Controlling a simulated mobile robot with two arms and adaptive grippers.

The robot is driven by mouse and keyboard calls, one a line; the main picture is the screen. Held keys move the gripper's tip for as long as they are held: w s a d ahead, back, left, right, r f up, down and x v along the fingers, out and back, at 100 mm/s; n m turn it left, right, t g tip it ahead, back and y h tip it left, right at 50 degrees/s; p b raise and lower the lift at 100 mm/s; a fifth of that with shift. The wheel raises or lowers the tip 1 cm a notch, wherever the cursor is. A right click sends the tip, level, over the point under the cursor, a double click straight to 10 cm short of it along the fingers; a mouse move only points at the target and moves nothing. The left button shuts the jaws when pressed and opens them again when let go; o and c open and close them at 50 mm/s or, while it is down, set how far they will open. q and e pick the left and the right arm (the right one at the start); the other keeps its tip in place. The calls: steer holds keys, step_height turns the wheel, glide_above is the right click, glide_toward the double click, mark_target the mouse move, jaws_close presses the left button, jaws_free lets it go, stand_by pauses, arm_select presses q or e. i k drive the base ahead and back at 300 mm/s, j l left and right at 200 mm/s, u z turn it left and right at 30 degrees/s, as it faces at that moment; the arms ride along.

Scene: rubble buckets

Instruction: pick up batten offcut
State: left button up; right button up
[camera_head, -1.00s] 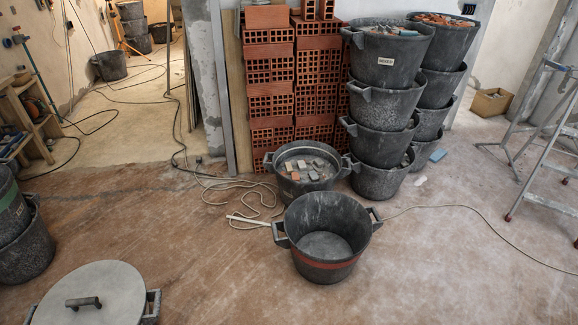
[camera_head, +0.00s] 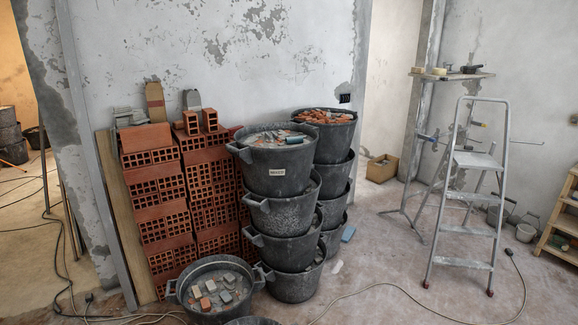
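I cannot make out a batten offcut for certain in the head view. A brown board piece (camera_head: 155,102) stands upright on top of the brick stack, but I cannot tell whether it is a batten. The low rubble bucket (camera_head: 213,290) in front of the bricks holds grey and reddish chunks. The rim of another bucket (camera_head: 252,321) is cut off by the bottom edge. Neither of my grippers is in view.
Red hollow bricks (camera_head: 165,190) are stacked against the wall. Two stacks of dark buckets (camera_head: 282,215) stand beside them. A stepladder (camera_head: 470,195), a cardboard box (camera_head: 382,168) and a loose cable (camera_head: 400,289) lie to the right. Some floor (camera_head: 380,255) between is clear.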

mark_target(196, 291)
steer(key=i+l+z, duration=0.15)
steer(key=i+z, duration=0.2)
steer(key=i+l+z, duration=0.1)
steer(key=i+z, duration=0.6)
steer(key=i+u, duration=0.3)
steer(key=i, duration=0.3)
steer(key=i+l+u, duration=0.3)
steer(key=i, duration=0.3)
steer(key=i+u, duration=0.2)
steer(key=u, duration=0.2)
steer(key=i+u, duration=0.15)
steer(key=u, duration=0.3)
steer(key=i+l+u, duration=0.15)
steer(key=u, duration=0.25)
steer(key=i+l+u, duration=0.15)
steer(key=u, duration=0.25)
steer(key=i+l+u, duration=0.1)
steer(key=l+u, duration=0.15)
steer(key=u, duration=0.2)
